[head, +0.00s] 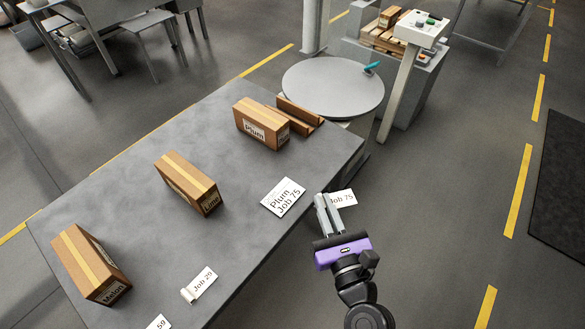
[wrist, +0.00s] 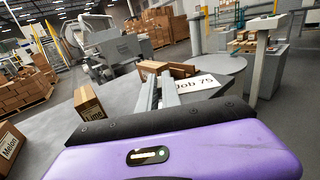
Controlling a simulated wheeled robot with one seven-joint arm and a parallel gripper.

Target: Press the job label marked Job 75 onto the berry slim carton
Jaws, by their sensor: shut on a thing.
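My gripper (head: 324,203) is shut on a white label reading "Job 75" (head: 343,198), held just off the table's right edge. The label also shows in the wrist view (wrist: 197,84), right of the fingers (wrist: 162,92). No carton visibly reads "Berry". A brown carton marked "Plum" (head: 258,119) stands at the table's far end. A carton marked "Lime" (head: 182,177) stands mid-table, and one marked "Melon" (head: 85,260) stands near the left. A white card reading "Plum Job 75" (head: 283,197) lies flat on the table, left of my gripper.
Behind the plum carton is a brown low piece (head: 301,112), partly hidden. The grey table (head: 120,200) also bears a "Job 29" label (head: 203,281) and one ending "59" (head: 158,323). A round grey turntable (head: 330,88) adjoins its far end. A post with a control box (head: 421,29) stands beyond.

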